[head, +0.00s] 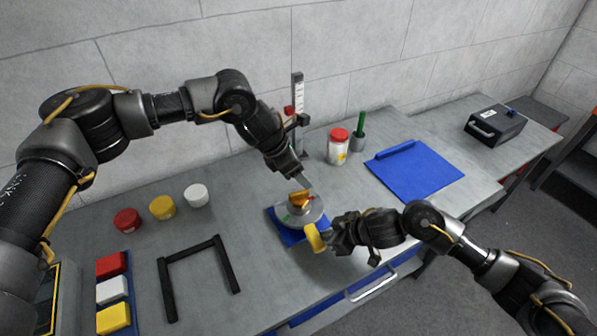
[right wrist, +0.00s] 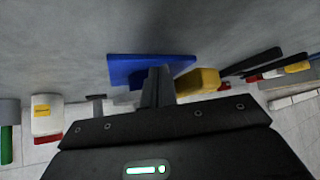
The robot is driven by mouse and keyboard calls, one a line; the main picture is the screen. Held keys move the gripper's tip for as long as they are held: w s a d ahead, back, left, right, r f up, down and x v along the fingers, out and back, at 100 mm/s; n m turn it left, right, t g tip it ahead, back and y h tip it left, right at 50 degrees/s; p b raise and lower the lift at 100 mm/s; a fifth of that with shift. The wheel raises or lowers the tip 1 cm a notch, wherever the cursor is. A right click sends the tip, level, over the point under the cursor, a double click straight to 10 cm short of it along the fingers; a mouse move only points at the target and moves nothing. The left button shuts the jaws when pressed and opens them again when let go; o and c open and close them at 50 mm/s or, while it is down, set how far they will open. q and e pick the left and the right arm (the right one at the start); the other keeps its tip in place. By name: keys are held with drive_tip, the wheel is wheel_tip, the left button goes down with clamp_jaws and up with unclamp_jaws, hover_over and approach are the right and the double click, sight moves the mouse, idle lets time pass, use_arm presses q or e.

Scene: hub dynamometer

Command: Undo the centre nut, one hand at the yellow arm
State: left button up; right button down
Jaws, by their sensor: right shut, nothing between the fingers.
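The hub dynamometer shows in the head view as a round grey disc (head: 312,213) on a blue base (head: 284,232). An orange centre nut (head: 299,199) stands on top of it. The yellow arm (head: 315,238) sticks out at the disc's front edge; a yellow piece in the right wrist view (right wrist: 205,80) appears to be it. My left gripper (head: 304,182) is right above the nut, pointing down; its fingers are too small to read. My right gripper (head: 333,234) is shut and empty, just right of the yellow arm. Its fingers (right wrist: 157,88) show before the blue base (right wrist: 125,70).
Red, yellow and white lidded pots (head: 162,207) and a black U-shaped frame (head: 200,275) lie left. A jar with a red lid (head: 338,147), a gauge post (head: 298,100) and a green rod (head: 361,125) stand behind. A blue mat (head: 425,172) lies right.

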wheel_tip(320, 180, up, 9)
drive_tip(key=d+p, duration=0.1)
drive_tip(key=p, duration=0.9)
drive_tip(key=shift+w+d+p, duration=0.2)
drive_tip(key=shift+w+p, duration=0.05)
drive_tip(key=shift+p, duration=0.05)
